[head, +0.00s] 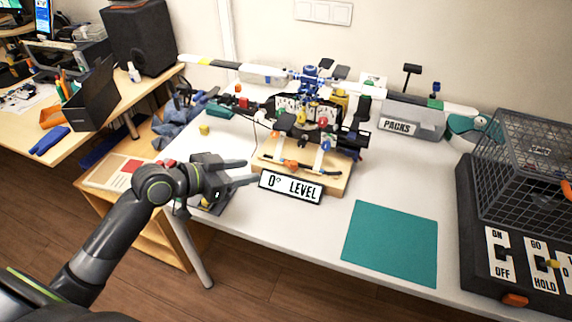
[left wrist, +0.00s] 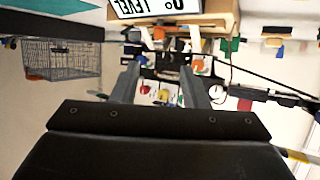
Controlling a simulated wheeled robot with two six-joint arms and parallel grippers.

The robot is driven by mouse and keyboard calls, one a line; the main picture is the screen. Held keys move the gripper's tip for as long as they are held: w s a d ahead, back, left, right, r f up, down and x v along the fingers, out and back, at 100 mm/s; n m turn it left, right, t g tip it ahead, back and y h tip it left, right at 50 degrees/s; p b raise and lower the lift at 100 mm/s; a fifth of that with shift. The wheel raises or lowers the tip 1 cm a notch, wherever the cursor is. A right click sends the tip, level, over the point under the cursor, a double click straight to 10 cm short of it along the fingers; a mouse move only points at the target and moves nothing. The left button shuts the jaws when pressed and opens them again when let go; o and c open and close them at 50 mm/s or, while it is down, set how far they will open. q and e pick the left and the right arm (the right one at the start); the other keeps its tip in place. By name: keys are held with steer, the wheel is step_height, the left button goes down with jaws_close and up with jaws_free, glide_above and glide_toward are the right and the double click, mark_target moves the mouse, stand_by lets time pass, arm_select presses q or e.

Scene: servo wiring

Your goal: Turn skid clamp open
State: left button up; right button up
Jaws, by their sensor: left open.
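A model helicopter (head: 308,110) stands on a wooden base (head: 333,187) on the white table. A dark bar with orange parts (head: 291,164) runs along the front of the base between the white skid legs. It looks like the skid clamp, but its setting is too small to tell. My left gripper (head: 251,171) is open and empty, just left of the base, with its fingers pointing right toward it. In the left wrist view the open fingers (left wrist: 158,72) frame part of the model, seen upside down. My right gripper is not in view.
A "0° LEVEL" sign (head: 291,187) stands in front of the base, close to my fingertips. A teal mat (head: 391,242) lies front right. A wire cage (head: 525,165) on a black switch panel is at far right. A yellow cube (head: 204,129) lies left of the model.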

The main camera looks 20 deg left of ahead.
mark_target(291, 164)
arm_select(q)
steer(key=x, duration=1.3)
steer(key=shift+f, duration=0.1)
steer(key=shift+c, duration=0.3)
